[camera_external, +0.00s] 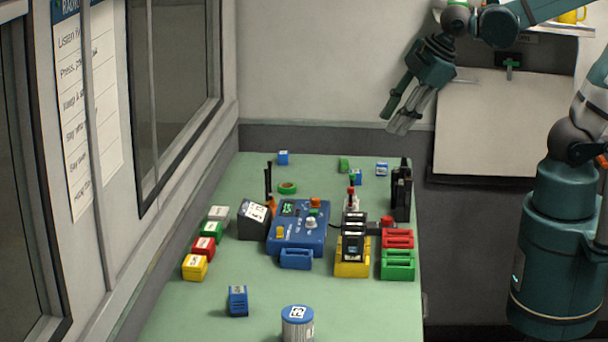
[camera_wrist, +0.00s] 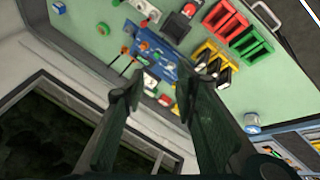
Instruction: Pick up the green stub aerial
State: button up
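A short green upright piece (camera_external: 351,180), which looks like the green stub aerial, stands beside a red one (camera_external: 351,191) in a small pale holder at the back of the table, right of the blue radio. It is small, and I cannot be sure of its identity; in the wrist view I cannot single it out. My gripper (camera_external: 395,118) is high above the back right of the table, well apart from everything on it. In the wrist view my gripper (camera_wrist: 158,90) has its two fingers spread with nothing held between them.
The blue radio (camera_external: 286,240) stands mid-table, with black handsets (camera_external: 401,190) to the right. Red (camera_external: 398,238), green (camera_external: 398,266) and yellow (camera_external: 351,269) holders stand nearby. A green ring (camera_external: 287,188) and small blocks lie around. A blue-topped can (camera_external: 297,322) is at the front.

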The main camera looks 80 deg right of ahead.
jog(key=w+d+f+n+g+h, duration=0.1)
jog(key=w+d+f+n+g, duration=0.1)
jog(key=w+d+f+n, duration=0.5)
jog(key=n+g+h, duration=0.1)
jog(key=n+g, duration=0.1)
jog(key=n, duration=0.7)
send_near(353, 174)
jog(key=f, duration=0.2)
jog(key=shift+w+d+f+n+h+b, duration=0.1)
jog(key=shift+w+f+n+h+b, duration=0.1)
jog(key=shift+f+n+h+b, duration=0.15)
jog(key=shift+x, duration=1.3)
jog(key=shift+b+x, duration=0.7)
jog(key=shift+x, duration=1.9)
jog(key=shift+d, duration=0.1)
jog(key=shift+c, duration=0.2)
jog(key=c, duration=0.9)
